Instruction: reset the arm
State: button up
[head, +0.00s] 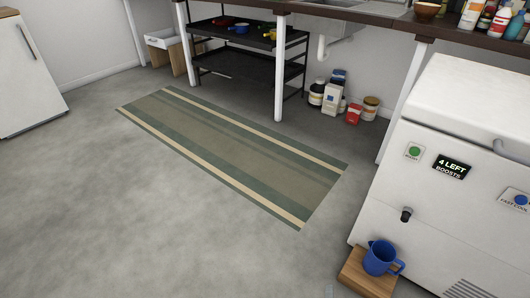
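My gripper and arm do not show in the head view, so I cannot see their pose or whether the gripper holds anything. The task names no other object. The nearest thing is a blue mug (380,257) standing upright on a small wooden block (366,276) at the lower right. It stands in front of a white machine (455,150) with a black tap (405,215), a green button (414,151) and a small display reading "4 LEFT BOOSTS" (451,167).
A striped rug (235,150) lies on open grey floor. A black rack (245,65) and several containers (335,95) stand under the counter (370,15). A white cabinet (25,75) is at left, a white box (163,40) at the back. The left foreground floor is clear.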

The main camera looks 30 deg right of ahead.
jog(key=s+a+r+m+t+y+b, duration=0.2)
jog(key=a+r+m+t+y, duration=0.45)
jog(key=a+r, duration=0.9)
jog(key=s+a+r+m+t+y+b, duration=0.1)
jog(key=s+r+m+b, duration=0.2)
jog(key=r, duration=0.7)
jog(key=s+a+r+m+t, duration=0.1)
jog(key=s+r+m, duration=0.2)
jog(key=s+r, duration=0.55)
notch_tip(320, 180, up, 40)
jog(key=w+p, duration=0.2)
jog(key=p, duration=3.5)
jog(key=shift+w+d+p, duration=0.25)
jog(key=shift+p, duration=0.1)
